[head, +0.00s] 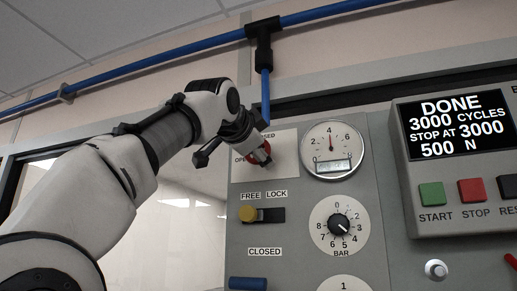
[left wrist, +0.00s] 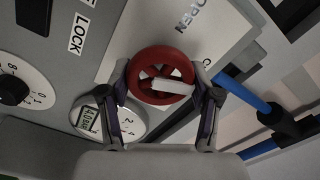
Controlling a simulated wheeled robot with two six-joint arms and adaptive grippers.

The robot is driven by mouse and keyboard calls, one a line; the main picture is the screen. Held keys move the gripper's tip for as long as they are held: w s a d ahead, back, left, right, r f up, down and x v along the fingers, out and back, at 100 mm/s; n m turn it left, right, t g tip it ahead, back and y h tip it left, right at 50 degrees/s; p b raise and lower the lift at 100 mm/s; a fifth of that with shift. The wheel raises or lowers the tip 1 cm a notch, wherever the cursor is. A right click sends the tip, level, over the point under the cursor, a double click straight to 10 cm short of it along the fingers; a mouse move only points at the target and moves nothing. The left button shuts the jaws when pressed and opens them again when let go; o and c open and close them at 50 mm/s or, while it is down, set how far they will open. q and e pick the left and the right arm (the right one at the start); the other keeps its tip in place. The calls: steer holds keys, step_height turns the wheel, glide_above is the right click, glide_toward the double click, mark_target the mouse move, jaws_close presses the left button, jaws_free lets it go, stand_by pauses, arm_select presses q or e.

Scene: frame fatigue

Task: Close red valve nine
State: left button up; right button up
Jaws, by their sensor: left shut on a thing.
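The red valve (left wrist: 150,62) is a small spoked handwheel with a white bar across it, on a white plate lettered OPEN; the rest of the lettering is partly hidden. In the head view the red valve (head: 262,153) shows only in part behind my gripper. My left gripper (left wrist: 162,92) is shut on the wheel, one finger at each side of its rim. In the head view my left gripper (head: 258,150) reaches the plate from the left. My right gripper is not in view.
A round gauge (head: 331,148) sits right of the valve. Below are a yellow knob (head: 248,214) by a FREE LOCK label and a BAR dial (head: 339,225). A display (head: 459,124) reads DONE, above START and STOP buttons. A blue pipe (head: 266,95) comes down above the valve.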

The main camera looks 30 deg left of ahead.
arm_select(q)
steer(key=shift+s+r+m, duration=0.1)
steer(key=shift+r+m, duration=0.05)
steer(key=shift+m, duration=1.75)
steer(key=o, duration=1.1)
steer(key=shift+o, duration=0.2)
steer(key=shift+w+a+f, duration=0.1)
steer(key=shift+w+f, duration=0.1)
steer(key=shift+w, duration=0.15)
steer(key=shift+s, duration=0.15)
